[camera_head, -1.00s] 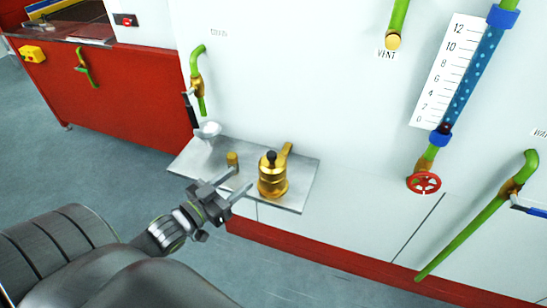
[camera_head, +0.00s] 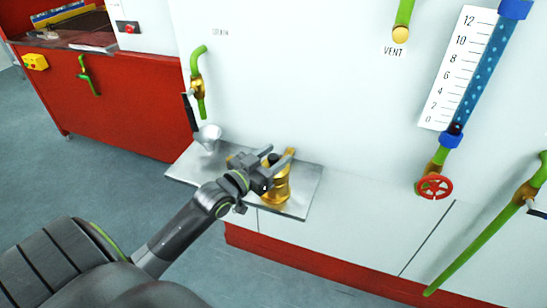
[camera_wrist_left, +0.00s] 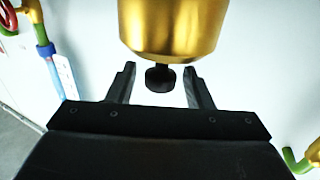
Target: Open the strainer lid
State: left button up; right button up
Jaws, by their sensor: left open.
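The brass strainer (camera_head: 283,190) stands on a grey metal shelf in front of the white panel, with a brass spout-like arm behind it. My left gripper (camera_head: 281,151) is at the strainer's top and hides most of its lid in the head view. In the left wrist view, the golden strainer (camera_wrist_left: 172,28) fills the top middle, with a dark round knob (camera_wrist_left: 159,79) at its end. The open fingers (camera_wrist_left: 160,71) lie to either side of the knob, with gaps on both sides. My right gripper is not in view.
The grey shelf (camera_head: 296,207) has a narrow bare strip around the strainer. A pale funnel (camera_head: 208,134) stands at its back left, below a green drain pipe (camera_head: 196,70) with a dark lever. A red valve wheel (camera_head: 434,187) is on the right.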

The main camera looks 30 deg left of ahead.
pick_arm(q)
jog(key=shift+c, duration=0.5)
grip_shut()
jog(key=shift+w, duration=0.1)
